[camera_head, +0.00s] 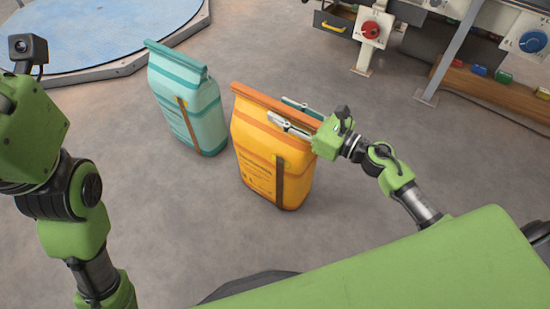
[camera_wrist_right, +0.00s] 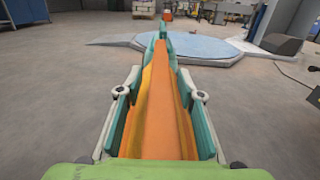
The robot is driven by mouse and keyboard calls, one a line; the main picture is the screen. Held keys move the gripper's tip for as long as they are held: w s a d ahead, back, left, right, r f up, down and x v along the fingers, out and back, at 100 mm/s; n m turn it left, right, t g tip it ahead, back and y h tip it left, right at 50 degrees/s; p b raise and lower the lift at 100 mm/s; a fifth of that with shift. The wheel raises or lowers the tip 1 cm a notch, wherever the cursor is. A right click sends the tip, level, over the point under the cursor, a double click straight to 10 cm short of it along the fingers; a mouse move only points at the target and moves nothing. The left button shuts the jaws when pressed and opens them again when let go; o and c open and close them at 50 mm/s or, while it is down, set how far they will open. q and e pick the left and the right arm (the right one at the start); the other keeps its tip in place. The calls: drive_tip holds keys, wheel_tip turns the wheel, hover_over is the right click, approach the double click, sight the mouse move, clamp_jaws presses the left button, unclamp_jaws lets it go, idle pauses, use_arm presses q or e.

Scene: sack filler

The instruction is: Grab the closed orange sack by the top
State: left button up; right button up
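The closed orange sack (camera_head: 262,150) stands upright on the floor, with a flat folded orange top strip (camera_head: 255,96). My right gripper (camera_head: 277,108) is at the right part of this top, its fingers spread on either side of it. In the right wrist view, the orange top (camera_wrist_right: 163,110) runs away from the camera between the two teal-padded fingers. The fingers look apart rather than clamped; whether either touches the sack cannot be told. My left arm is at the left of the head view, but its fingers are out of the frame.
A teal sack (camera_head: 186,105) stands just left of the orange one. A blue round platform (camera_head: 105,35) is at the back left. A workbench with a drawer (camera_head: 333,24) and a wooden beam (camera_head: 490,88) are at the back right. The floor in front of the sacks is clear.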

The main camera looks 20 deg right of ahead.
drive_tip(key=shift+w+a, duration=0.2)
drive_tip(key=shift+w, duration=0.05)
clamp_jaws()
drive_tip(key=shift+r, duration=0.2)
drive_tip(key=shift+r, duration=0.15)
